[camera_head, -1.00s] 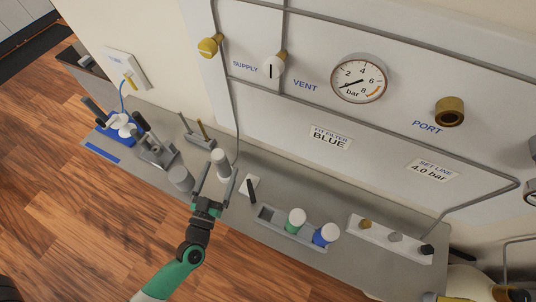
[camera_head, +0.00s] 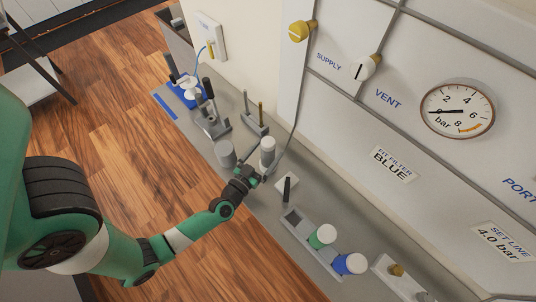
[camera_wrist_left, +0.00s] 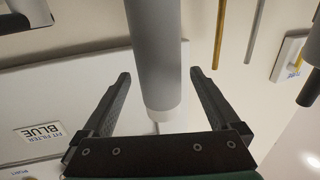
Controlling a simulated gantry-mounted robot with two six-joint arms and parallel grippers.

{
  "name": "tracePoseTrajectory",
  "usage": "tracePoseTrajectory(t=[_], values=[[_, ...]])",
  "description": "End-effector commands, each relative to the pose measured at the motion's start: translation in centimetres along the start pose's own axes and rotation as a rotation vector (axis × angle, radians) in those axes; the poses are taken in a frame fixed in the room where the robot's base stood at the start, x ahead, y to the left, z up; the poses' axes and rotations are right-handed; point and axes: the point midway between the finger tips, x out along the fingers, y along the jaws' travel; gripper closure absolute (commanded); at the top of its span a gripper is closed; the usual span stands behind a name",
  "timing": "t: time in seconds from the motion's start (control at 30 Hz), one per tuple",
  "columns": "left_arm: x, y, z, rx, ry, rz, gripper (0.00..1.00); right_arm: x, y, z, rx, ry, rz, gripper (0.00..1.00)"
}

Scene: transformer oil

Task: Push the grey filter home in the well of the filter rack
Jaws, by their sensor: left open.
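The grey filter (camera_head: 267,157), with a white cap, stands upright at my left gripper (camera_head: 258,170). In the left wrist view the grey filter (camera_wrist_left: 157,55) lies between the two open fingers of my left gripper (camera_wrist_left: 158,75), with a visible gap on each side. The filter rack (camera_head: 303,249) is to the right along the bench. Its left well (camera_head: 293,217) looks empty; a green filter (camera_head: 322,237) and a blue filter (camera_head: 350,264), both white-capped, stand in the others. What the grey filter's lower end rests on is hidden. My right gripper is out of view.
A white plate with a black handle (camera_head: 287,188) lies between gripper and rack. A stand with upright rods (camera_head: 254,124) is behind. The panel wall with its gauge (camera_head: 457,108) bounds the bench.

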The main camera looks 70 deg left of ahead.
Motion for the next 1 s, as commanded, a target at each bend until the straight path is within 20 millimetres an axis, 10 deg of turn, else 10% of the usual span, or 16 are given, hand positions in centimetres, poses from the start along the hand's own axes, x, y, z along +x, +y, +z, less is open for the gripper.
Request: tracePoseTrajectory(t=[0.47,1.0], values=[[3.8,-0.1,0.2,0.000,0.000,0.000,0.06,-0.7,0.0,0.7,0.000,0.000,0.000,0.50],[3.7,-0.1,0.2,0.000,0.001,0.000,1.00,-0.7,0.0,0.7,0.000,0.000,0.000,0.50]])
